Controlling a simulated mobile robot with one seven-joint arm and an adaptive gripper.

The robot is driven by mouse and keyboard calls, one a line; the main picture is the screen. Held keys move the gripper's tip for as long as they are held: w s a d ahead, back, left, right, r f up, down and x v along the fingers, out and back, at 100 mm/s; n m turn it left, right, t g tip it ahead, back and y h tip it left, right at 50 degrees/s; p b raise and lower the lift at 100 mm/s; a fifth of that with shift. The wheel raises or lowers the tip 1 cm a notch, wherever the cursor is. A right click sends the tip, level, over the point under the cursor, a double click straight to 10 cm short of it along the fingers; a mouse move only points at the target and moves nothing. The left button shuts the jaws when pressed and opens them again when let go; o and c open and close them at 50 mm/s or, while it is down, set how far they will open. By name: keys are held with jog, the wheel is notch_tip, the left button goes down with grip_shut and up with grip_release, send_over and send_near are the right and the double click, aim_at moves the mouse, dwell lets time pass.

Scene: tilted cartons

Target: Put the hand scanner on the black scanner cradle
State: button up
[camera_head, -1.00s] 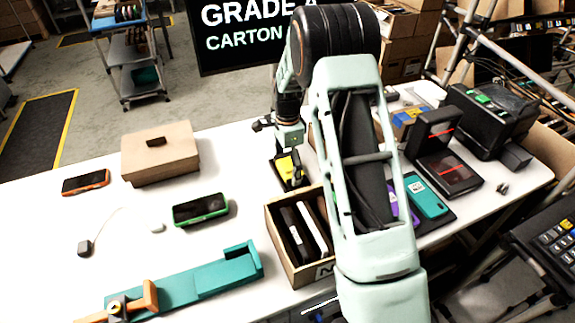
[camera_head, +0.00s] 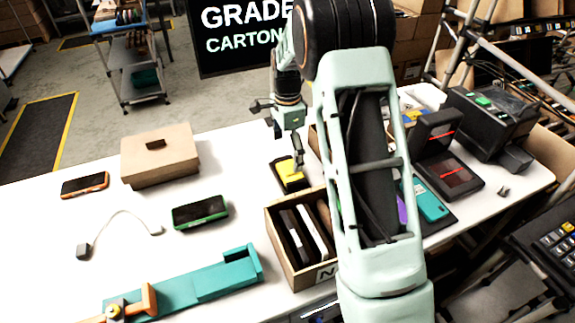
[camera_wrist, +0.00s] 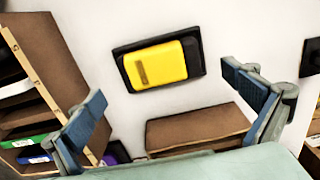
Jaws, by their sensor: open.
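The yellow hand scanner (camera_head: 290,171) lies on the black scanner cradle (camera_head: 304,183) on the white table, just behind the open carton. In the wrist view the scanner (camera_wrist: 157,64) rests flat within the dark outline of the cradle (camera_wrist: 197,68), closer to its left side, with a strip of cradle bare at the right. My gripper (camera_head: 281,134) is above the scanner and apart from it. In the wrist view its two blue-padded fingers are spread wide with nothing between them.
An open brown carton (camera_head: 277,248) with upright dividers stands in front of the cradle. A closed brown box (camera_head: 160,160), a green-edged phone (camera_head: 200,212), an orange-edged phone (camera_head: 85,185) and a teal holder (camera_head: 200,281) are at the left. Black devices (camera_head: 450,172) stand right.

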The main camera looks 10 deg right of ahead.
aim_at(287, 169)
jog(key=shift+r, duration=2.7)
